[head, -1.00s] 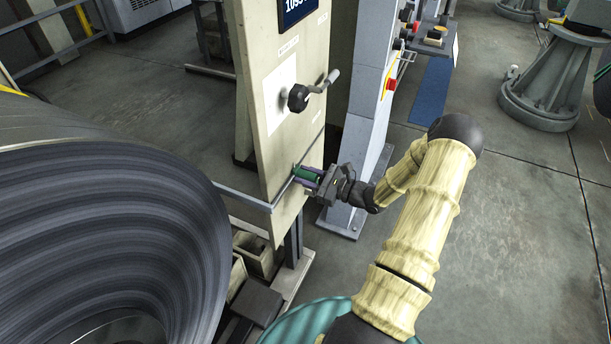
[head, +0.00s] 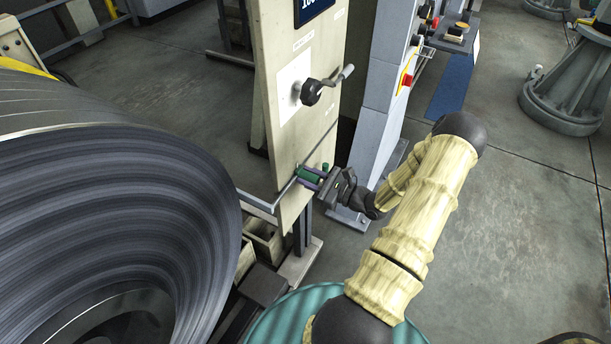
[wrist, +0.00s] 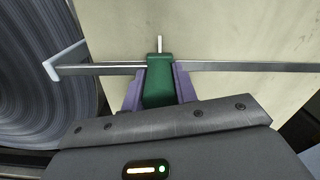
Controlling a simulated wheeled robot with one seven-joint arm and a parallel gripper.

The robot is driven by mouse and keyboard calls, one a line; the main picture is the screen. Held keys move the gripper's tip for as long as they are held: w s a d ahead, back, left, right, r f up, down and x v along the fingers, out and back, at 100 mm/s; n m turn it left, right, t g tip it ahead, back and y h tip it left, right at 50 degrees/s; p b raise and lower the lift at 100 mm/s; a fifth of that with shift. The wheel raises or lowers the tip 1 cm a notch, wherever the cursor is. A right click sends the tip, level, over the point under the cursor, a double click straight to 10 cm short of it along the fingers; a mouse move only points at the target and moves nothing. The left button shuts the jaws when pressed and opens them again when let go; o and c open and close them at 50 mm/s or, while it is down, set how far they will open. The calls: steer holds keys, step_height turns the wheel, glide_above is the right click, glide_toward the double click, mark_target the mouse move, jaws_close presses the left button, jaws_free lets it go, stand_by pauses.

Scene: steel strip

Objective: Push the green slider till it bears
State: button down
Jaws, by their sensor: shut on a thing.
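The green slider (wrist: 158,82) sits on a grey horizontal rail (wrist: 225,66) across the cream panel in the wrist view. My gripper (wrist: 158,84) is shut on it, with one purple finger on each side. In the head view the green slider (head: 309,174) shows between the fingers of my gripper (head: 312,178), low on the panel. A bent grey arm (wrist: 62,66) stands at the rail's left end, near the big steel coil (head: 110,200). Whether this arm touches the coil cannot be told.
A black-hubbed crank handle (head: 325,86) juts from the cream panel (head: 285,130) above my gripper. A grey cabinet (head: 378,90) with a red button stands right of the panel. Open floor (head: 510,230) lies to the right.

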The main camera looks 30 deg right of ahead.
steer(key=shift+s+a+f, duration=0.15)
steer(key=c, duration=1.1)
jaws_free()
steer(key=shift+s, duration=0.15)
steer(key=v, duration=1.7)
